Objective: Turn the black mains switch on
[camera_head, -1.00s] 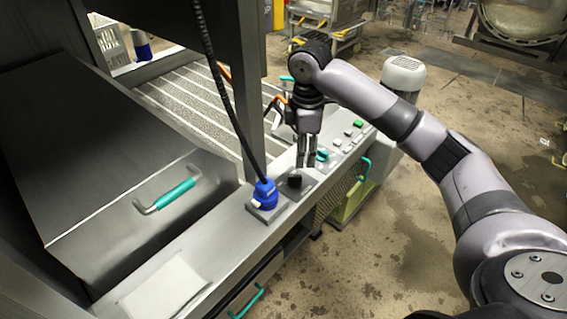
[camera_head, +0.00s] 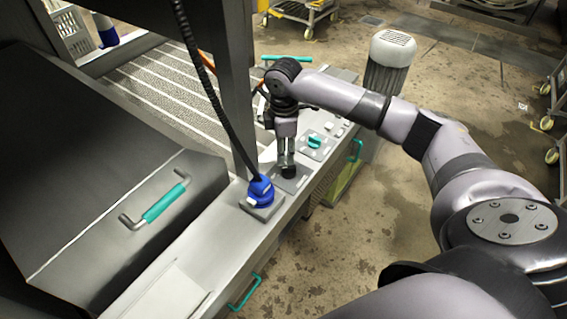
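The black mains switch (camera_head: 289,171) is a small dark knob on a grey plate on the machine's front ledge, just right of the blue plug. My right gripper (camera_head: 286,162) points down directly over the switch, its fingertips at or very near the knob. The fingers look close together, but their gap is too small to read, and whether they touch the knob I cannot tell. My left gripper is not in view.
A blue plug (camera_head: 261,188) with a black cable stands beside the switch. A teal knob (camera_head: 314,141) and several small buttons lie farther along the ledge. A lid with a teal handle (camera_head: 165,203) is at left. A grey motor (camera_head: 390,60) stands behind.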

